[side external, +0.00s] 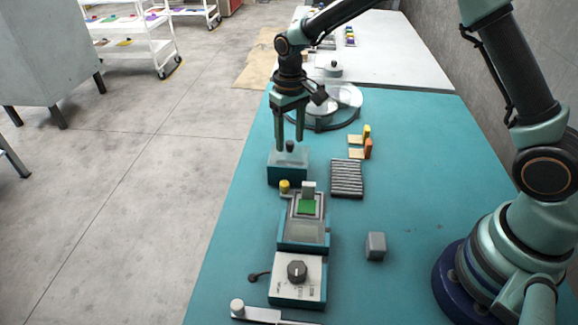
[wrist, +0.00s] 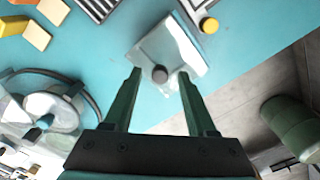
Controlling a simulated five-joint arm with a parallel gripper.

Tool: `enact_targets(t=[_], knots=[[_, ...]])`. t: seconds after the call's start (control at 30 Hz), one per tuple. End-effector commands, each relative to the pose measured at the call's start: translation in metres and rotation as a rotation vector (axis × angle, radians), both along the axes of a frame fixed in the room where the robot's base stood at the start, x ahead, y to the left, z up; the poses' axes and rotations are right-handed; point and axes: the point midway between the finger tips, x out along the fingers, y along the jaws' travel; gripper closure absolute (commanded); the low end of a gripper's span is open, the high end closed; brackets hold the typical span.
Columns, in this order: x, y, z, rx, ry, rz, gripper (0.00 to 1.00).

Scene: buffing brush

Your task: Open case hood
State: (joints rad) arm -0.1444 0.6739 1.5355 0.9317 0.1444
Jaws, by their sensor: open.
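A small teal case (side external: 287,172) with a paler top stands on the teal table, left of centre in the side view. A dark round knob (side external: 290,146) sticks up from its top. In the wrist view the case top (wrist: 178,48) looks pale and glossy, and the knob (wrist: 160,74) is grey. My gripper (side external: 289,143) points down over the case with its fingers apart. In the wrist view my gripper (wrist: 159,75) has one fingertip on each side of the knob, with a gap visible on both sides. The hood appears closed.
In front of the case are a yellow knob (side external: 285,186), a device with a green pad (side external: 308,207) and a dial unit (side external: 297,271). A ribbed dark block (side external: 347,178) lies to the right. A round glassy dish (side external: 340,104) stands behind.

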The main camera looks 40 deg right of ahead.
Motion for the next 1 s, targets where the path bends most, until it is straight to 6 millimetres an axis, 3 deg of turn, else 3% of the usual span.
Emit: enact_targets(t=[0.33,0.37,0.5,1.0], knots=[[-0.0003,0.0,-0.0051,0.0,0.001,0.0,0.43],[-0.0003,0.0,-0.0051,0.0,0.001,0.0,0.47],[-0.0002,-0.0001,-0.0049,0.0,0.001,0.0,1.0],[-0.0002,-0.0001,-0.0044,0.0,0.0,0.0,1.0]])
